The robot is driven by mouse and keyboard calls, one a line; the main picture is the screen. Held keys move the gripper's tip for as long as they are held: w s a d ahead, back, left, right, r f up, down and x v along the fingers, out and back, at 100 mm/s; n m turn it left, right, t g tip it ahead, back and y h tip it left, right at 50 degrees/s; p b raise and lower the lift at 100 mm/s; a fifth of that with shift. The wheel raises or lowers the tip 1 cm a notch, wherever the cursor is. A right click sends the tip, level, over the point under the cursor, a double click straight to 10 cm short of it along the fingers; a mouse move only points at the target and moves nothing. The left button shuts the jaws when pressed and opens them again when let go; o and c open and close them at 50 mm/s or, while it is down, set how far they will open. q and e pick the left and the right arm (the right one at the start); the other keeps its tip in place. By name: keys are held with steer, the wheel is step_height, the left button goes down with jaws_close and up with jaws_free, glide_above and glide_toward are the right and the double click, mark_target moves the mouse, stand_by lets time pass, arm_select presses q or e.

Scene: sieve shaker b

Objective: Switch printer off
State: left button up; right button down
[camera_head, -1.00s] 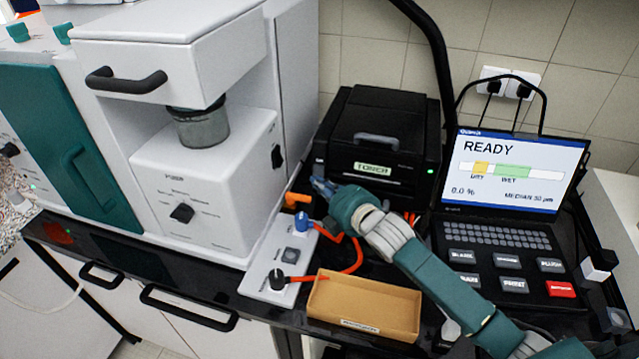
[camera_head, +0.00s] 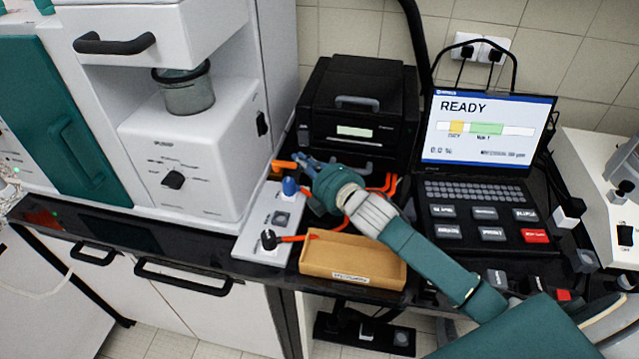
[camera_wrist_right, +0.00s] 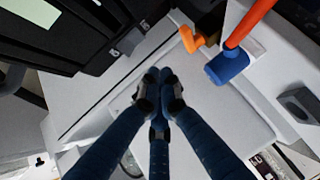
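The printer (camera_head: 361,98) is the black box against the back wall. Its front display (camera_head: 354,131) is pale, with no readable text, and no green light shows on its front. In the right wrist view, a black body that looks like the printer (camera_wrist_right: 95,25) fills the upper left. A small grey marked part, perhaps a switch (camera_wrist_right: 127,42), is on its edge. My right gripper (camera_head: 306,162) is at the printer's front left corner. In the wrist view its fingertips (camera_wrist_right: 160,92) are together with nothing between them. Contact with the printer cannot be told. My left gripper is not in view.
A white panel (camera_head: 252,237) with a blue knob (camera_head: 290,187) and orange cables is close to the gripper. A cardboard tray (camera_head: 340,252) lies in front. A laptop-like console (camera_head: 485,128) reading READY stands right. A white sieve machine (camera_head: 190,160) stands left.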

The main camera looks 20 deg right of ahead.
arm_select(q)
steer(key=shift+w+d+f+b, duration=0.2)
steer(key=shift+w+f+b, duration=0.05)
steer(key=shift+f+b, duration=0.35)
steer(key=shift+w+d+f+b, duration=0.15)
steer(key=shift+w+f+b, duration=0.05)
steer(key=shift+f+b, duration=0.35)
arm_select(e)
steer(key=f+v, duration=0.1)
steer(key=v, duration=0.7)
steer(key=shift+s+d+f, duration=0.15)
steer(key=shift+d+f, duration=0.05)
steer(key=shift+d, duration=0.2)
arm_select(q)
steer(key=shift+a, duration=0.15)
